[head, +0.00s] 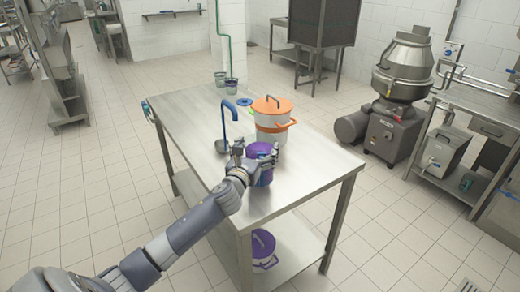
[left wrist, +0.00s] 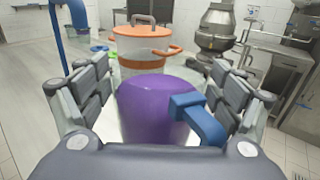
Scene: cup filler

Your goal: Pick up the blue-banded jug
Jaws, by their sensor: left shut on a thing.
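A jug with a purple top (head: 262,148) stands near the front of the steel table. In the left wrist view its purple top (left wrist: 150,98) fills the middle, with a blue handle-like part (left wrist: 198,118) at its right. A bluish patch shows on its side in the head view, but most of the side is hidden, so I cannot make out a full band. My left gripper (head: 256,158) has its fingers on both sides of this jug and is shut on it. The jug looks upright; I cannot tell whether its base touches the table. My right gripper is not in view.
An orange-lidded pot (head: 272,118) stands just behind the jug. A tall blue-handled ladle (head: 229,122) stands to the left. Cups (head: 231,86) and a blue ring (head: 245,101) are farther back. A purple-lidded pot (head: 263,243) sits on the lower shelf. The table's (head: 185,110) left part is clear.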

